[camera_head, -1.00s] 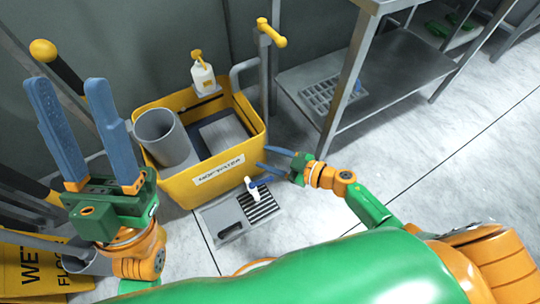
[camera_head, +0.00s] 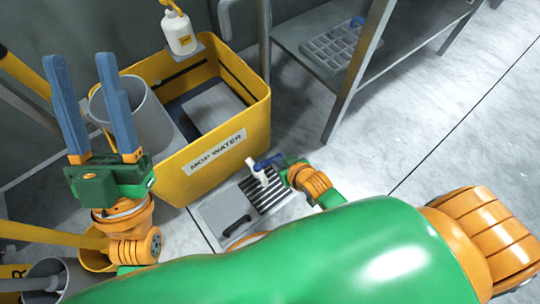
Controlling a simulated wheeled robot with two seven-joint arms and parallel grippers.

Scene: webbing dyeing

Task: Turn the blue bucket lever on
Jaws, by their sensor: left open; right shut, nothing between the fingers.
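A small white tap (camera_head: 258,175) stands on the grey drain grate in front of the yellow mop bucket (camera_head: 215,160), which is labelled MOP WATER. The tap's blue lever is hard to tell apart from my blue fingers here. My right gripper (camera_head: 268,163) reaches in from the right with its fingers shut and empty. Its tips are at the top of the tap and overlap it in view; I cannot tell whether they touch. My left gripper (camera_head: 81,58) is open and empty, its two blue fingers pointing up at the left, in front of a grey cylinder (camera_head: 148,112).
A metal shelf with a grey slotted tray (camera_head: 330,48) is at the upper right. The grate (camera_head: 222,212) lies on the floor. Open floor (camera_head: 400,120) lies to the right.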

